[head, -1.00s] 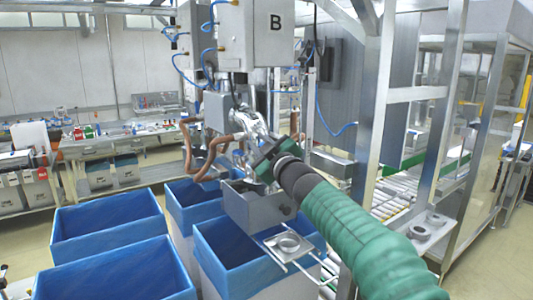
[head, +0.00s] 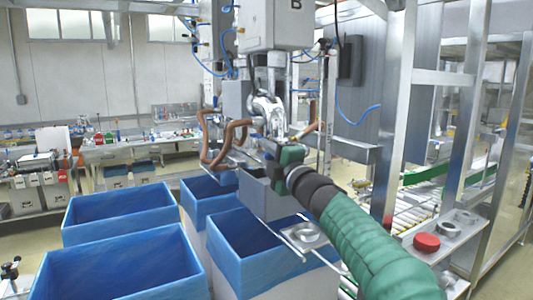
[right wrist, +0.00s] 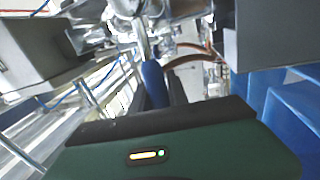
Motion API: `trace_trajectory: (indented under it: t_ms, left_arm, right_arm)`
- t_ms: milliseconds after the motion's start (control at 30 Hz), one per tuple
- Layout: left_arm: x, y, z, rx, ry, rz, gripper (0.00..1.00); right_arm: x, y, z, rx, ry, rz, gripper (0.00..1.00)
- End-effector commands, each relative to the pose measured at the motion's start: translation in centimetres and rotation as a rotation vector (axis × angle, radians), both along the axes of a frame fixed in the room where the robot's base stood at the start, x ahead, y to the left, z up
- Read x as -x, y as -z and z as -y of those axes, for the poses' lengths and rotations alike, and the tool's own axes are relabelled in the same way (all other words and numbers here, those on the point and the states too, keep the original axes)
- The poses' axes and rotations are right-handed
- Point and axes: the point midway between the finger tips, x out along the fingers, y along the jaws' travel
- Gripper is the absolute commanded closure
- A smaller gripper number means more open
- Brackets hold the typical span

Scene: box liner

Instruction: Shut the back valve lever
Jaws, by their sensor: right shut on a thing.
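The lever (right wrist: 153,82) has a blue grip and shows in the right wrist view, in line with a metal pipe fitting. My right gripper (head: 272,160) is shut on this lever; its dark fingers (right wrist: 155,95) sit at both sides of the blue grip. In the head view the green gripper body and sleeve hide the lever. Shiny metal valve pipework (head: 268,115) hangs just above the gripper, under the grey machine box marked B (head: 275,25). I cannot read the lever's exact angle. My left gripper is not in view.
Several blue-lined boxes (head: 120,212) stand below and left of the gripper. Brown hoses (head: 225,140) hang beside the valve. Steel frame posts (head: 395,110) and a roller conveyor (head: 400,205) are at right. A red button (head: 426,242) sits on a plate at right.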

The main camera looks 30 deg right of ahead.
Motion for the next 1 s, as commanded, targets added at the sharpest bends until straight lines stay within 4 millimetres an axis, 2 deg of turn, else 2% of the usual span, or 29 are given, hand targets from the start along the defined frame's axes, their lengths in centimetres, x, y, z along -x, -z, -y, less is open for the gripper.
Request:
trace_trajectory:
  t_ms: [33,100,700,733,867,1000]
  left_arm:
    - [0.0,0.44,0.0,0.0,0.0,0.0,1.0]
    - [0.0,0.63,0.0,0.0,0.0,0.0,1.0]
    - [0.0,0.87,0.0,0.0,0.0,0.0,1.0]
    - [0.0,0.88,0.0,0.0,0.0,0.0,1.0]
    - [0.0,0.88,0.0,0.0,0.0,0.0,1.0]
    - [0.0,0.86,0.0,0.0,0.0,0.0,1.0]
  right_arm:
    - [-0.09,0.68,-0.04,0.015,-0.001,-0.003,1.0]
    - [-0.09,0.83,-0.06,0.037,-0.001,-0.001,1.0]
    - [-0.14,1.24,-0.08,0.079,-0.002,-0.002,1.0]
    - [-0.14,1.26,-0.08,0.079,-0.002,-0.002,0.78]
    - [-0.13,1.19,-0.08,0.079,-0.001,-0.001,0.61]
    - [-0.06,0.99,-0.08,0.079,-0.001,0.002,0.59]
